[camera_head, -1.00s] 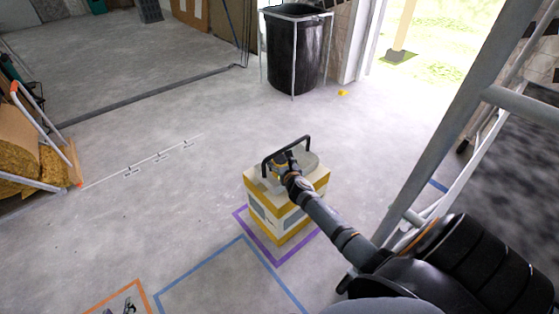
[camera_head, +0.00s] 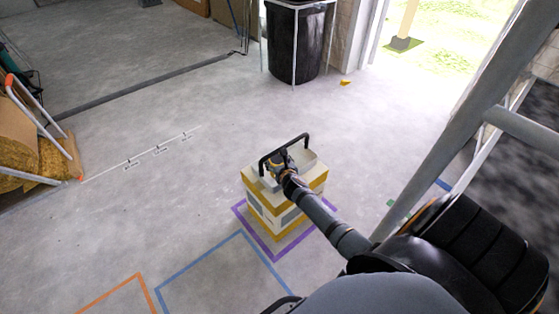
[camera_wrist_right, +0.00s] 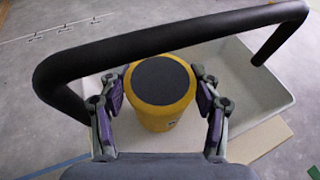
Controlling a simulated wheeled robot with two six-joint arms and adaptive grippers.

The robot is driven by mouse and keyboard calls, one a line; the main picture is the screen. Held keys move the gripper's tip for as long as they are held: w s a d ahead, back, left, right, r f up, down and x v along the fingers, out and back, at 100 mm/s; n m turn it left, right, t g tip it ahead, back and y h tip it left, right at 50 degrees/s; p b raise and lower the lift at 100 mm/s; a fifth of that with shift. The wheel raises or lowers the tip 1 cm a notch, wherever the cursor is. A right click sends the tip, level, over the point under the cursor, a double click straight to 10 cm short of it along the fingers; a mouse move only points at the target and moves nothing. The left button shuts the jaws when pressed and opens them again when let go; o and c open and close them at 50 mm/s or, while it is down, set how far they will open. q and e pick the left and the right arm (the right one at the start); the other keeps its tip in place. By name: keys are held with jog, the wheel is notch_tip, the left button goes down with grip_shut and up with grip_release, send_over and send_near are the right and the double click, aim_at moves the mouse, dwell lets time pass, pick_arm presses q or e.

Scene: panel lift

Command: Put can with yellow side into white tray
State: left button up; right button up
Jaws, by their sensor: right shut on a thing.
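The yellow can (camera_wrist_right: 160,112) with a dark round top stands between the fingers of my right gripper (camera_wrist_right: 162,104) in the right wrist view. The gripper is shut on it. The white tray (camera_wrist_right: 275,82) with its black arched handle (camera_wrist_right: 150,45) is around and below the can. I cannot tell whether the can touches the tray floor. In the head view my right gripper (camera_head: 276,163) is at the white tray (camera_head: 310,160), beside the handle, and mostly hides the can. My left gripper is not in view.
The tray sits on a white and yellow box stack (camera_head: 285,215) inside a purple floor outline (camera_head: 272,252). A ladder (camera_head: 455,120) stands close on the right. A black bin (camera_head: 297,45) is at the back.

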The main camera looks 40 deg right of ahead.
jog(key=o, duration=1.1)
